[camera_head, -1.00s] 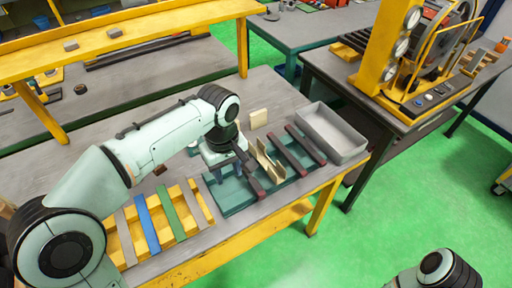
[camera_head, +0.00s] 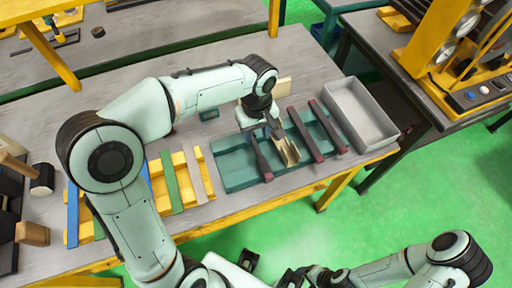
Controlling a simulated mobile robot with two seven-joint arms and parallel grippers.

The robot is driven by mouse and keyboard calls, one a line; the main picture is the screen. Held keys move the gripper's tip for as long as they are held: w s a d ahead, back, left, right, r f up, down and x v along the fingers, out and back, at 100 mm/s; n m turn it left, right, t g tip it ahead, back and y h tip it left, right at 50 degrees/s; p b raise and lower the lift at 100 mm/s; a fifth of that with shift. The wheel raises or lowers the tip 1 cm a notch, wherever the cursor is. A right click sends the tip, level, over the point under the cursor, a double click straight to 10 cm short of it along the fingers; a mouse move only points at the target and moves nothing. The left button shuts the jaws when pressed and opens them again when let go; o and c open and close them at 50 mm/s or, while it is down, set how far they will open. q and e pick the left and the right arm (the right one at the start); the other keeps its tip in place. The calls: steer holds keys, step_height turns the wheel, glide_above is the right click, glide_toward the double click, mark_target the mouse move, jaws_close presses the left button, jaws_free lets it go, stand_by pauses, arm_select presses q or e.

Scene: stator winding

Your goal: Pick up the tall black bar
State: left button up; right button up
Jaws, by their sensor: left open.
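Three dark bars with reddish ends lie on a teal tray (camera_head: 238,179): a left bar (camera_head: 260,160), a middle bar (camera_head: 304,135) and a right bar (camera_head: 328,127). I cannot tell which is the tall black bar. A beige slotted piece (camera_head: 287,152) stands between the left and middle bars. My left gripper (camera_head: 268,133) is open and points down over the tray, by the far ends of the left bar and the beige piece. Its fingertips are partly hidden, and I see nothing held. My right arm (camera_head: 395,268) is low at the front; its jaws are not clear.
A grey open bin (camera_head: 360,112) stands right of the bars. A yellow rack (camera_head: 187,178) with blue, green and grey strips lies to the left. A small beige block (camera_head: 285,87) stands behind. The yellow-framed machine (camera_head: 438,52) is on the right table.

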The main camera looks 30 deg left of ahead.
mark_target(256, 146)
arm_select(q)
steer(key=f, duration=0.5)
steer(key=shift+s+f, duration=0.1)
steer(key=shift+s, duration=0.15)
jaws_close()
